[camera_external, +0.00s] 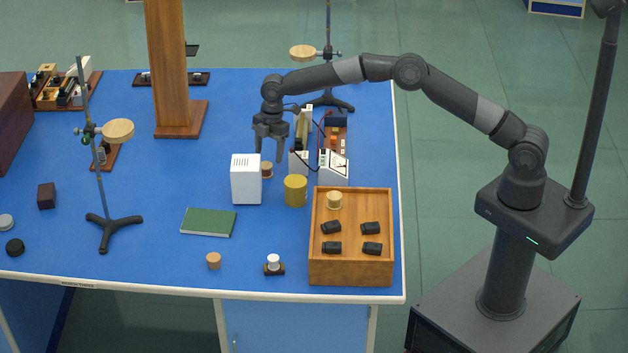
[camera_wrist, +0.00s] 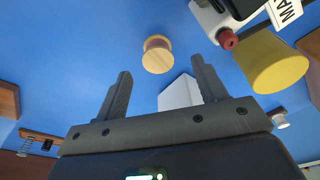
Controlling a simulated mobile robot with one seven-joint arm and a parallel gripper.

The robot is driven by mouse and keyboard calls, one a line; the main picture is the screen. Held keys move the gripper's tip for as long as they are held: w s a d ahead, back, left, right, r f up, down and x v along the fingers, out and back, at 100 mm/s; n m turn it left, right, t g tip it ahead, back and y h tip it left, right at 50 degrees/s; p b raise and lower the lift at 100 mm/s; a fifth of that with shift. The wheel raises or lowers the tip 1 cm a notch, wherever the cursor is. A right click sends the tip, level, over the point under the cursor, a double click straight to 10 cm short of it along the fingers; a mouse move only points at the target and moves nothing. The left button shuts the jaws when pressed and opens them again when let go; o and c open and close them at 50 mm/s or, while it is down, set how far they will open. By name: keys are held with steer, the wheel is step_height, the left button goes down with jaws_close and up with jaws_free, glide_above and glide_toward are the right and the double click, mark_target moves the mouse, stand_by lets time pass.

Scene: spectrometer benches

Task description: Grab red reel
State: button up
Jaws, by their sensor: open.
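The red reel (camera_wrist: 157,48) shows in the wrist view as a spool with pale wooden ends and a reddish winding between them. It stands on the blue bench top ahead of my fingertips, and I see a gap between it and them. In the external view the reel (camera_external: 267,170) is small and partly hidden by the white box in front of it. My gripper (camera_external: 268,156) points down above and close to the reel. In the wrist view my gripper (camera_wrist: 160,68) is open, its two fingers wide apart with nothing between them.
A white box (camera_external: 246,182) and a yellow cylinder (camera_external: 295,191) stand close in front of the reel. A white meter (camera_external: 333,166) is to the right. A wooden tray (camera_external: 350,272) holds several black pieces and a pale reel.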

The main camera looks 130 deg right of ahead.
mark_target(266, 165)
steer(key=f, duration=0.2)
steer(key=w+f, duration=0.1)
steer(key=f, duration=0.2)
steer(key=shift+w+d+f, duration=0.1)
steer(key=shift+w+f, duration=0.1)
steer(key=shift+f, duration=0.15)
steer(key=shift+c, duration=0.3)
steer(key=c, duration=1)
steer(key=shift+r, duration=0.15)
